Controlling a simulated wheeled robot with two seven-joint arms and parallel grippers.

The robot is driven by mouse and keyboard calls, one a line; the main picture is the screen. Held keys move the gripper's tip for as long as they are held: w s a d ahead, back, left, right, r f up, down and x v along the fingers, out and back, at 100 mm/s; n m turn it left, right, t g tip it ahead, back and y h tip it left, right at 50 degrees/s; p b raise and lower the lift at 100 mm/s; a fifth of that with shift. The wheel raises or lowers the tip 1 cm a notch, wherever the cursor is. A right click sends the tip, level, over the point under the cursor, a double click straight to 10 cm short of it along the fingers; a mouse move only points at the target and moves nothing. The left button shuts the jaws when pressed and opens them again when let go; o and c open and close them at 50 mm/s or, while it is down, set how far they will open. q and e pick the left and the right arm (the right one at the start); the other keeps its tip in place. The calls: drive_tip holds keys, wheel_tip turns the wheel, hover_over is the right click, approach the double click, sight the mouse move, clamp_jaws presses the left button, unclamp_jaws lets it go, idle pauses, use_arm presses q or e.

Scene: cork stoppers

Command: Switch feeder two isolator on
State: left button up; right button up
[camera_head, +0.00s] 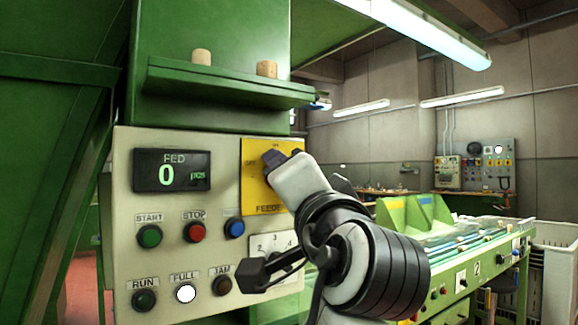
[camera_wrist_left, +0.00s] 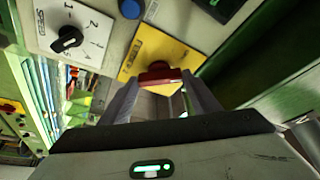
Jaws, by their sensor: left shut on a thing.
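The yellow isolator plate (camera_head: 256,188) is on the cream control panel, with OFF at its left, ON at its top and a partly covered FEEDER label below. My left gripper (camera_head: 274,160) is in front of it and hides the handle in the head view. In the left wrist view, the red isolator handle (camera_wrist_left: 158,75) stands out from the yellow plate (camera_wrist_left: 163,48). My left gripper (camera_wrist_left: 161,85) is shut on this handle, one finger on each side. Which mark the handle points at is unclear. My right gripper is not in view.
Below the plate is a numbered selector (camera_wrist_left: 68,38) with a black knob. Start (camera_head: 149,236), stop (camera_head: 195,232) and blue (camera_head: 234,228) buttons are to the left. A green shelf (camera_head: 225,82) with two corks juts out above. A green bench stands at the right.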

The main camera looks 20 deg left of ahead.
use_arm(q)
drive_tip(key=m+h+p, duration=0.1)
drive_tip(key=m+p, duration=0.1)
drive_tip(key=p, duration=0.1)
drive_tip(key=m+h+p, duration=0.1)
drive_tip(key=m+p, duration=0.2)
drive_tip(key=p, duration=0.1)
drive_tip(key=r+m+g+p, duration=0.1)
drive_tip(key=m+p, duration=0.2)
drive_tip(key=p, duration=0.1)
drive_tip(key=shift+s+h, duration=0.1)
drive_tip(key=shift+h, duration=0.3)
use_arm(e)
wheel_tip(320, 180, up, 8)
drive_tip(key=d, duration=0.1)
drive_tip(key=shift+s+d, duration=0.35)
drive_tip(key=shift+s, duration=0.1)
use_arm(q)
drive_tip(key=shift+f, duration=0.1)
drive_tip(key=o, duration=1)
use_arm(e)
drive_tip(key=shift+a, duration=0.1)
use_arm(q)
drive_tip(key=shift+o, duration=0.2)
